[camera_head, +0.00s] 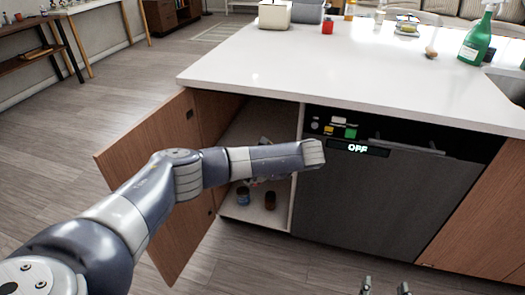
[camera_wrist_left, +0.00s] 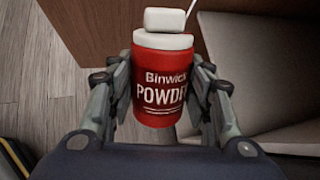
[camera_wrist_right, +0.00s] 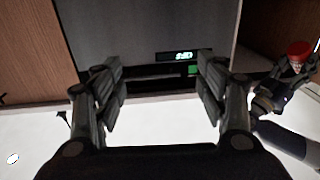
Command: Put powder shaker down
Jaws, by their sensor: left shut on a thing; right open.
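The powder shaker (camera_wrist_left: 160,98) is a red can with a white lid and the word POWDER on it. My left gripper (camera_wrist_left: 160,85) is shut on its sides, as the left wrist view shows. The shaker (camera_wrist_right: 299,50) also shows at the right edge of the right wrist view, still in the left gripper. In the head view my left arm reaches across the open cabinet (camera_head: 250,125), and its wrist mostly hides the gripper and shaker. My right gripper (camera_head: 385,289) is open and empty, low in front of the dishwasher; its spread fingers show in the right wrist view (camera_wrist_right: 162,88).
The cabinet door (camera_head: 150,150) is swung open on the left. The dishwasher (camera_head: 370,200) adjoins on the right. A green spray bottle (camera_head: 478,38) stands on the white countertop (camera_head: 350,75).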

